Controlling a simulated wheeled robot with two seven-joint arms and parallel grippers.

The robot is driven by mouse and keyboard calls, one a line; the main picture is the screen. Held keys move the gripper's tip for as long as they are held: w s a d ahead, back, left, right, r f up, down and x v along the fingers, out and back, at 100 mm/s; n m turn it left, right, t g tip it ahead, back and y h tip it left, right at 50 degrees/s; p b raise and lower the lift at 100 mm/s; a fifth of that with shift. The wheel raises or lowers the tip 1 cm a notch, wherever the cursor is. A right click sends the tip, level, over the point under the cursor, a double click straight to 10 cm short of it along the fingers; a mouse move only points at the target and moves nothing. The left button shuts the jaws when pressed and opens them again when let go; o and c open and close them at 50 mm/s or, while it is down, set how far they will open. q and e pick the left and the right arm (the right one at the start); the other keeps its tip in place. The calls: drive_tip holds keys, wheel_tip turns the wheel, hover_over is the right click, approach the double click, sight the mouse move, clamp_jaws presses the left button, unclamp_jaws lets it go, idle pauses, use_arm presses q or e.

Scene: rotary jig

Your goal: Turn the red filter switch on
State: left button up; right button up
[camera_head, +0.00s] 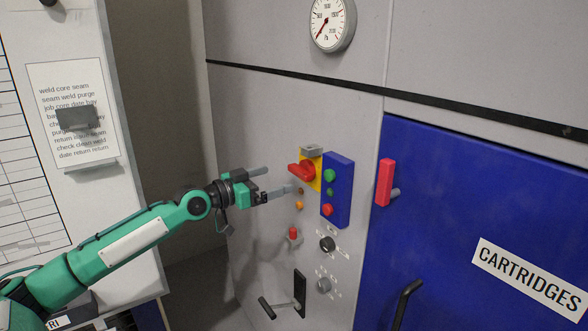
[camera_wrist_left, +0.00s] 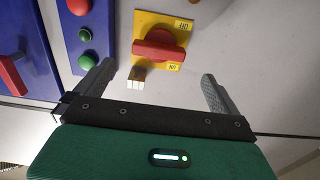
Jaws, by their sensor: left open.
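A red rotary switch (camera_head: 304,172) sits on a yellow plate on the grey panel, left of a blue button box. In the left wrist view the red switch (camera_wrist_left: 158,50) lies across its yellow plate (camera_wrist_left: 147,20), which has dark lettering at two corners. My left gripper (camera_head: 279,181) is open and empty, just left of the switch in the head view. In the left wrist view its fingers (camera_wrist_left: 157,75) stand apart on either side of the switch, and neither appears to touch it. My right gripper is not in view.
The blue button box (camera_head: 343,200) carries green and red buttons. Below are a small red knob (camera_head: 293,234), black knob (camera_head: 327,244) and lever (camera_head: 299,293). A blue door (camera_head: 480,215) with a red handle (camera_head: 385,182) is at right. A gauge (camera_head: 330,24) hangs above.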

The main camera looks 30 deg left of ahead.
sight(296, 173)
use_arm(q)
drive_tip(key=shift+r+p+x, duration=0.15)
drive_tip(key=shift+p+x, duration=0.35)
drive_tip(key=shift+x, duration=0.25)
drive_tip(key=shift+r+p+x, duration=0.1)
drive_tip(key=shift+p+x, duration=0.4)
drive_tip(key=shift+x, duration=0.2)
drive_tip(key=p+x, duration=0.1)
drive_tip(key=x, duration=0.1)
drive_tip(key=shift+w+d, duration=0.15)
drive_tip(key=shift+w, duration=0.2)
drive_tip(key=shift+w+d+f+p, duration=0.15)
drive_tip(key=shift+w+d+p, duration=0.05)
drive_tip(key=shift+w+p, duration=0.15)
drive_tip(key=shift+w+d+f+p, duration=0.15)
drive_tip(key=shift+w+p, duration=0.05)
drive_tip(key=shift+w, duration=0.2)
drive_tip(key=shift+c, duration=0.2)
drive_tip(key=c, duration=1)
drive_tip(key=shift+o, duration=0.2)
